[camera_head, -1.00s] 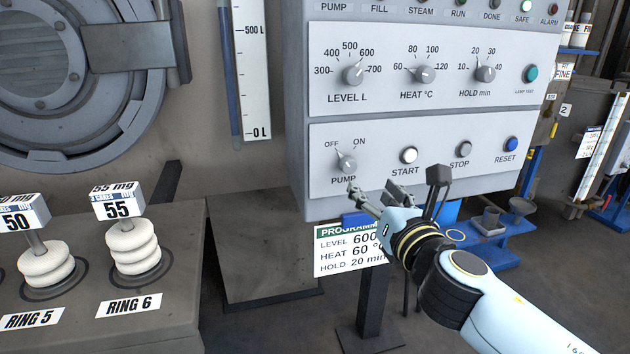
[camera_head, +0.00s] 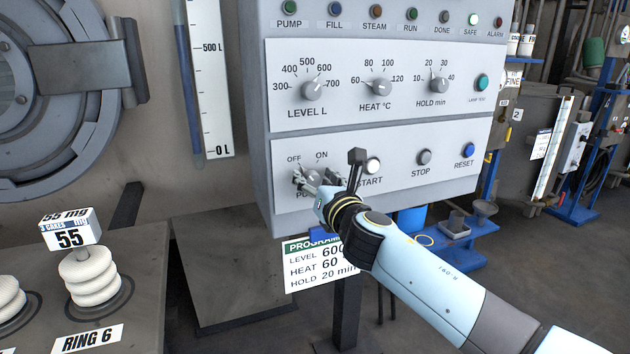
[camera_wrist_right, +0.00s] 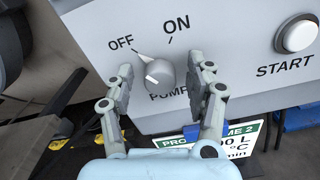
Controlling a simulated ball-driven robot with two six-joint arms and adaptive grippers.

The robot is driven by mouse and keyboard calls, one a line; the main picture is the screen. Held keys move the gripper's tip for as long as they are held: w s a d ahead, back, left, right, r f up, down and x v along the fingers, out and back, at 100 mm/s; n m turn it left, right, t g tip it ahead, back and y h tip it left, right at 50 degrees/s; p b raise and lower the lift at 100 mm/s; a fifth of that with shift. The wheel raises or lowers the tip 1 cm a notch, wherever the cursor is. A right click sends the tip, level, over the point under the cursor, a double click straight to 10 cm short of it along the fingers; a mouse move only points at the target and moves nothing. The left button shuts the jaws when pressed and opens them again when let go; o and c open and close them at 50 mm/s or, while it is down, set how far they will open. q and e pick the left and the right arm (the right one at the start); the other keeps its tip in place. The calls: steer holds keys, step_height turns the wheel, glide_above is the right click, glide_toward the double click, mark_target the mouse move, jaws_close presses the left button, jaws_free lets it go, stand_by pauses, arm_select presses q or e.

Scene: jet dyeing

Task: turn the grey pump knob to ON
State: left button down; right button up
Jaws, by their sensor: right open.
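The grey pump knob (camera_wrist_right: 160,71) is on the lower control panel, between the fingers of my right gripper (camera_wrist_right: 165,82) in the right wrist view. Its pointer is towards the OFF mark (camera_wrist_right: 121,43); the ON mark (camera_wrist_right: 177,24) is up and to the right. The gripper is open, with one finger to each side of the knob; whether either finger touches it I cannot tell. In the head view the gripper (camera_head: 318,182) partly covers the knob (camera_head: 314,173) and its PUMP label. My left gripper is not in view.
The START button (camera_wrist_right: 297,34) is close to the right of the knob. STOP (camera_head: 424,157) and RESET (camera_head: 468,151) are further right. Above are the LEVEL (camera_head: 312,90), HEAT and HOLD knobs. A programme card (camera_head: 312,262) hangs below the panel.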

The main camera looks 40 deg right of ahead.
jaws_close()
steer(key=shift+m, duration=0.3)
steer(key=m+b, duration=0.1)
steer(key=m, duration=0.2)
steer(key=m+b, duration=0.1)
steer(key=m, duration=0.2)
steer(key=shift+d+f, duration=0.1)
steer(key=shift+f, duration=0.1)
steer(key=m+b, duration=0.1)
steer(key=m, duration=0.2)
steer(key=shift+m, duration=0.4)
steer(key=shift+f+m+b, duration=0.1)
steer(key=shift+m+b, duration=0.7)
steer(key=shift+m, duration=0.9)
steer(key=shift+s, duration=0.1)
